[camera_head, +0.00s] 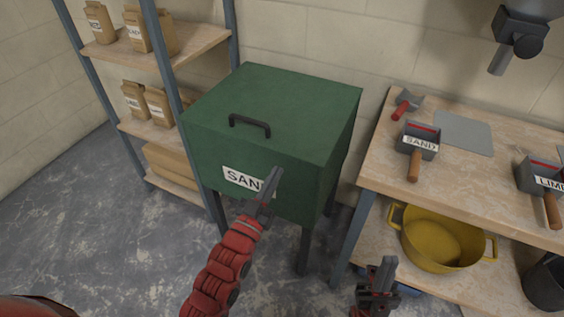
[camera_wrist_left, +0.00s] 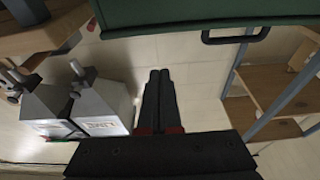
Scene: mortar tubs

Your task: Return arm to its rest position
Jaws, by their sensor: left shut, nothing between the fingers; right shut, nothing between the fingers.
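My left arm, red and segmented, reaches up in the middle of the head view. Its left gripper (camera_head: 274,177) is shut and empty, in front of the green sand box (camera_head: 272,107) and overlapping its label in the picture. In the left wrist view the left gripper (camera_wrist_left: 160,76) shows its two dark fingers together with nothing between them. The green box (camera_wrist_left: 190,10) and its handle (camera_wrist_left: 235,36) show at the top there. My right gripper (camera_head: 386,266) is shut and empty, low in the head view, left of the yellow tub (camera_head: 440,240).
A workbench (camera_head: 480,190) on the right holds a sand scoop (camera_head: 418,142), a lime scoop (camera_head: 540,180) and a red-handled trowel (camera_head: 404,104). A shelf rack (camera_head: 164,45) with paper bags stands at left. Grey hoppers (camera_wrist_left: 100,100) show in the wrist view.

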